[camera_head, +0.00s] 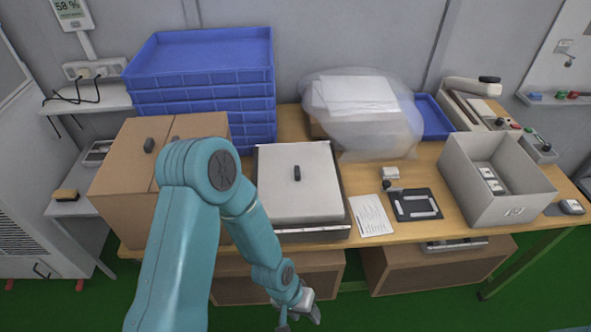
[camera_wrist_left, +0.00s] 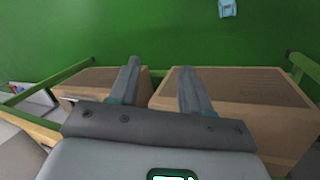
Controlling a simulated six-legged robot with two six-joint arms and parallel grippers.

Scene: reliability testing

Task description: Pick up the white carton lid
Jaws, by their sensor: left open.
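The white carton lid (camera_head: 280,195) is a flat square panel with a small black knob on top. It lies on a shallow dark-edged carton at the middle of the table, in the head view. My left gripper (camera_head: 299,317) hangs low in front of the table's front edge, below and apart from the lid. In the left wrist view its two fingers (camera_wrist_left: 158,68) stand apart with nothing between them. The lid does not show in the left wrist view. My right gripper is in neither view.
A brown carton (camera_head: 120,185) stands left of the lid, with stacked blue trays (camera_head: 200,75) behind. A bagged white stack (camera_head: 355,95) is behind right; a grey bin (camera_head: 480,205) is far right. Brown boxes (camera_head: 435,268) sit under the wooden table (camera_head: 425,160).

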